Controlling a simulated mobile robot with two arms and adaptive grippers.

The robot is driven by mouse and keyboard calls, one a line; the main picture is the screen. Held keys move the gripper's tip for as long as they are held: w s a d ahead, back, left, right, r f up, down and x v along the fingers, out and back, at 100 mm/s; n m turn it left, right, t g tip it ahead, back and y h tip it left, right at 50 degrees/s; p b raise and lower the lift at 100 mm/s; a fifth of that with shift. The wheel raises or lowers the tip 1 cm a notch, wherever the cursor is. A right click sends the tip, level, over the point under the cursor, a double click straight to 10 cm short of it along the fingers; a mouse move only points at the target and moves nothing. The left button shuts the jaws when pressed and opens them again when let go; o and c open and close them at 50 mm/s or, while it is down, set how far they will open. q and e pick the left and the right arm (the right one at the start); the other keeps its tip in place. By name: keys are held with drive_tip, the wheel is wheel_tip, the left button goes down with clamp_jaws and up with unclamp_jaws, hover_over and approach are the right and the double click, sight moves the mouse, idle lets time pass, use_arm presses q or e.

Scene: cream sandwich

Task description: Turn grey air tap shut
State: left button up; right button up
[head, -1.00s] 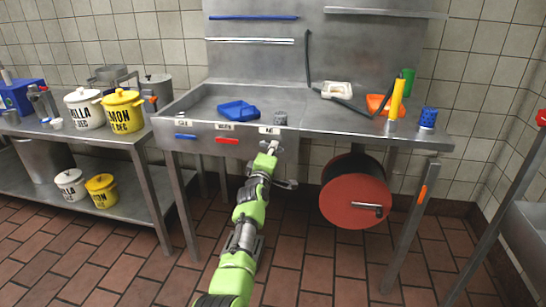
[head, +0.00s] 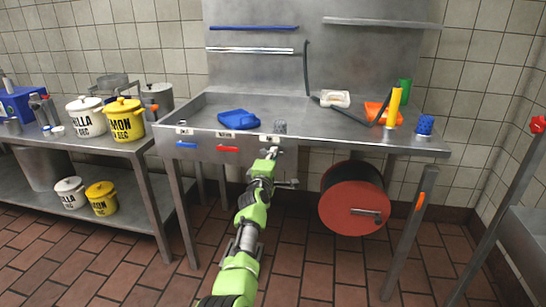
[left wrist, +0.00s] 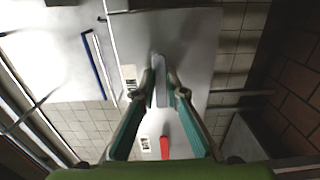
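The grey air tap is a pale grey lever on the front panel of the steel sink table, under the rightmost label. It shows in the left wrist view (left wrist: 161,78), lying nearly in line with the red tap (left wrist: 164,147). My left gripper (left wrist: 164,88) has one finger on each side of the grey lever, with its tips apart. Whether both fingers touch it is not clear. In the head view the left gripper (head: 269,155) is at the panel and largely covers the grey tap. My right gripper is not in view.
The red tap (head: 228,149) and blue tap (head: 186,145) are left of the gripper on the same panel. A red hose reel (head: 350,205) hangs below the table on the right. A blue scoop (head: 238,119) lies on top. Pots stand on the left bench.

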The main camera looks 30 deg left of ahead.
use_arm(q)
drive_tip(key=o, duration=0.4)
drive_tip(key=shift+c, duration=0.2)
drive_tip(key=v, duration=0.7)
drive_tip(key=shift+s, duration=0.25)
drive_tip(key=shift+d, duration=0.1)
